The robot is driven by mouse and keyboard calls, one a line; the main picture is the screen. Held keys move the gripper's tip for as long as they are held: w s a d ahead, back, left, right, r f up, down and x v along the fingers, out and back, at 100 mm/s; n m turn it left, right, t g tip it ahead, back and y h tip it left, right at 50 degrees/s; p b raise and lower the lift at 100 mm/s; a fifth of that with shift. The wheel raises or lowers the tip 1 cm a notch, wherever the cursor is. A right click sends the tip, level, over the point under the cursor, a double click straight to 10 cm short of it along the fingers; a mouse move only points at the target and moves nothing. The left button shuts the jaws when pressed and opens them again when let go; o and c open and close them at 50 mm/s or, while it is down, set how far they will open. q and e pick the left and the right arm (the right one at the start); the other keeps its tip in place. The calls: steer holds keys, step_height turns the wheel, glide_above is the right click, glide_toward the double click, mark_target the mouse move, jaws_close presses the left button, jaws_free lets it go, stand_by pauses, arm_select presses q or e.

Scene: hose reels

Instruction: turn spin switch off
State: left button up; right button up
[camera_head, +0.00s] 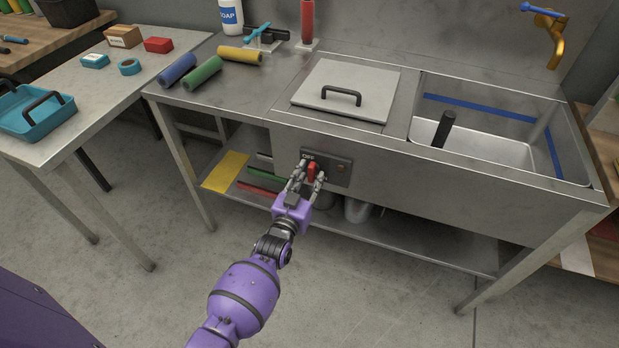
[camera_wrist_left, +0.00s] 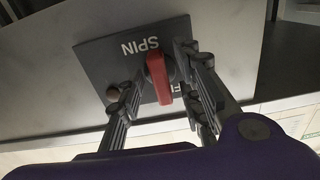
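The spin switch is a red lever knob (camera_head: 311,172) on a dark panel (camera_head: 333,178) on the front of the steel sink bench. The wrist view shows the red knob (camera_wrist_left: 157,76) upside down, with the word SPIN on the panel (camera_wrist_left: 105,52) and part of another label behind a finger. A small round reddish lamp (camera_wrist_left: 112,93) is beside the knob. My left gripper (camera_head: 309,173) is at the panel. In the wrist view its fingers (camera_wrist_left: 158,68) are apart, one on each side of the knob; contact is unclear. My right gripper is not in view.
Above the panel is a grey lid with a black handle (camera_head: 345,92). A sink basin (camera_head: 480,137) is to its right. Rolled mats (camera_head: 203,73) lie on the bench's left. A side table (camera_head: 75,110) holds a teal tray (camera_head: 38,118). The lower shelf (camera_head: 400,245) runs below.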

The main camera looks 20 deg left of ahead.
arm_select(q)
steer(key=s, duration=1.2)
steer(key=shift+a, duration=0.2)
steer(key=s+f+g+p, duration=0.1)
steer(key=s+g+p, duration=0.8)
steer(key=s, duration=2.5)
steer(key=shift+p, duration=1.25)
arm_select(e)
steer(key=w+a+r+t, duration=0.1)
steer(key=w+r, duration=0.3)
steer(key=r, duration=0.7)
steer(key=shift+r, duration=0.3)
arm_select(q)
steer(key=shift+d, duration=0.15)
